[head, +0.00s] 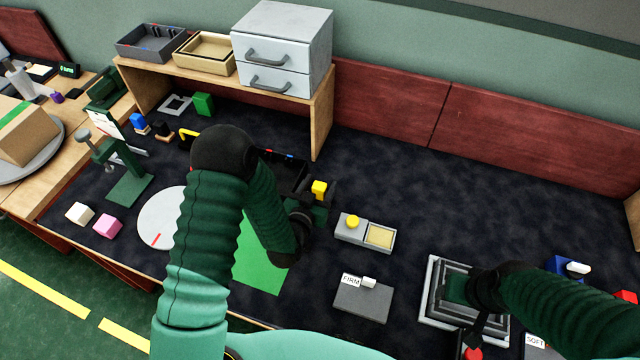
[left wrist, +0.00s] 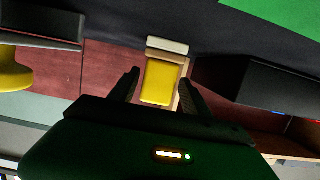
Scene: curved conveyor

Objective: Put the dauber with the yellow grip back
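The dauber with the yellow grip (head: 319,188) is right of the dark tray in the head view. In the left wrist view its yellow grip (left wrist: 160,82) lies between the two fingers of my left gripper (left wrist: 160,88), with a pale end at the top of the picture.
A green mat (head: 258,262) and a white disc (head: 160,218) lie near my left arm. A grey block labelled FIRM (head: 362,300) is in front of the holder. A wooden shelf (head: 322,115) bears trays and a drawer unit (head: 283,50). The back right of the table is clear.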

